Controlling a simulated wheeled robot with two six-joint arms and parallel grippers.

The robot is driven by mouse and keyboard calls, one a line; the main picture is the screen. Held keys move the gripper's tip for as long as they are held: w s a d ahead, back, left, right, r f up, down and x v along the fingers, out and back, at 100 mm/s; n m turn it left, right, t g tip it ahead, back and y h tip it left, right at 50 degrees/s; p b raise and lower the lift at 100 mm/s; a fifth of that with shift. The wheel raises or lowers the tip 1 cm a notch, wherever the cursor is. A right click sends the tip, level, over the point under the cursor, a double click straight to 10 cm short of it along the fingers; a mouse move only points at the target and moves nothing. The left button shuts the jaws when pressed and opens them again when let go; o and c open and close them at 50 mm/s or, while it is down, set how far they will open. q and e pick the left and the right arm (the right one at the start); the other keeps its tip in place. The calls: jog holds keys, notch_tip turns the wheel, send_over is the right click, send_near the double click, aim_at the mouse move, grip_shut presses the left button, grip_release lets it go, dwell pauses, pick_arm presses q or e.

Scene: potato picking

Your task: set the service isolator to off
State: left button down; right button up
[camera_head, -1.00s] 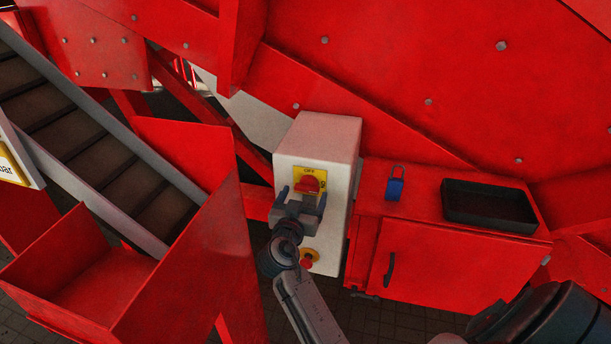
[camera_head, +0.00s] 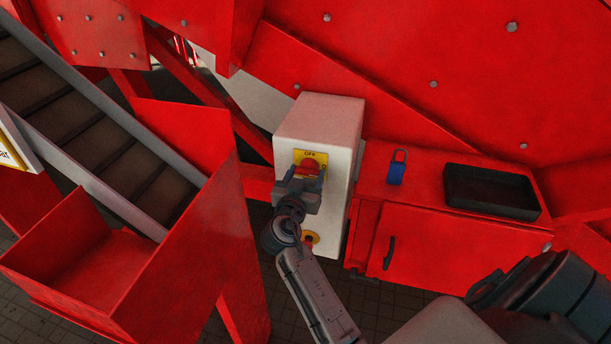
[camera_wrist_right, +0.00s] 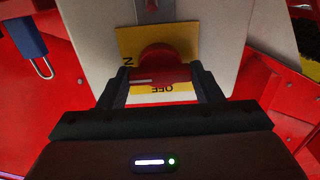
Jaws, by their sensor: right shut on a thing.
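The service isolator is a red rotary knob (camera_head: 309,166) on a yellow plate (camera_head: 322,157) marked OFF, on the front of a pale grey box (camera_head: 318,118). My right gripper (camera_head: 302,180) is at the knob, its fingers one on each side. In the right wrist view the red knob (camera_wrist_right: 162,62) sits between the fingers of my right gripper (camera_wrist_right: 163,84), which is shut on it. The plate's OFF lettering reads upside down there, and part of an N shows at the left. The knob's exact setting is hard to tell. My left gripper is out of view.
A second, smaller red button on yellow (camera_head: 310,239) is lower on the box, partly behind my arm. A blue padlock (camera_head: 397,172) and a black tray (camera_head: 490,191) are on the red cabinet (camera_head: 430,250) at right. A red hopper (camera_head: 180,260) stands at left.

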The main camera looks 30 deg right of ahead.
jog(key=shift+n, duration=0.3)
jog(key=shift+n+b, duration=0.4)
jog(key=shift+n, duration=0.1)
jog(key=n, duration=0.2)
jog(key=shift+n+b, duration=0.3)
jog(key=shift+b, duration=0.05)
jog(key=shift+n, duration=0.9)
jog(key=n, duration=0.2)
jog(key=shift+n, duration=0.4)
jog(key=n+p, duration=0.1)
jog(key=n, duration=0.3)
jog(key=shift+r+p, duration=0.15)
jog(key=shift+p, duration=0.25)
jog(key=shift+n+p, duration=1)
jog(key=shift+n, duration=1.5)
jog(key=o, duration=1)
jog(key=shift+d, duration=0.1)
